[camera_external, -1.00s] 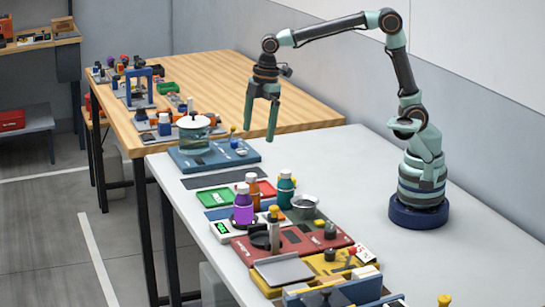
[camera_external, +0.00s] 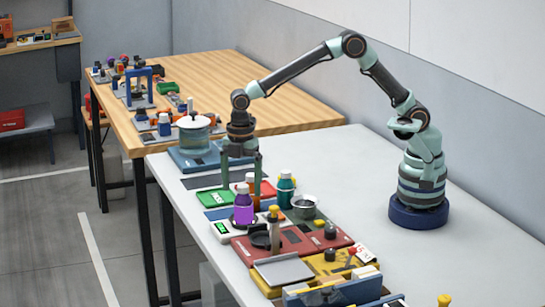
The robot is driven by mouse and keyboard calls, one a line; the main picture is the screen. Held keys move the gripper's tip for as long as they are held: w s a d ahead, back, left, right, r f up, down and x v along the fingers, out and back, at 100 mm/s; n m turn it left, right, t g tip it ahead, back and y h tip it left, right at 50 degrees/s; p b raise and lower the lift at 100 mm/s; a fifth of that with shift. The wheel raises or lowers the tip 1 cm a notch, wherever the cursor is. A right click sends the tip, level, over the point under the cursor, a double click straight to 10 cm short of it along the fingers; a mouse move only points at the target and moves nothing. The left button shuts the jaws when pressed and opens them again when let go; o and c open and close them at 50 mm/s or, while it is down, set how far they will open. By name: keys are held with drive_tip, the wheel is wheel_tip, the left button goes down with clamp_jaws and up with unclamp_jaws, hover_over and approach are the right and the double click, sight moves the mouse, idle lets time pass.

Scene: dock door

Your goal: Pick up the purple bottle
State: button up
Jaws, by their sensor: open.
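The purple bottle (camera_external: 243,207) has a white cap and stands upright among other items near the left edge of the white table. My gripper (camera_external: 241,184) is open, pointing down, with its two fingers spread above and just behind the bottle group. The fingertips look close to the orange bottle (camera_external: 252,185) and the purple bottle's cap. I cannot tell from this view whether the fingers touch anything. Nothing is seen held between them.
A glass pot (camera_external: 194,138) on a blue board is behind. Red and yellow trays with several small items lie in front. The right part of the white table (camera_external: 350,190) is clear.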

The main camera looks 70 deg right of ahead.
sight(243, 200)
drive_tip(key=shift+s+f, duration=0.2)
drive_tip(key=shift+f, duration=2.45)
drive_tip(key=c, duration=1.3)
drive_tip(key=shift+r, duration=0.1)
clamp_jaws()
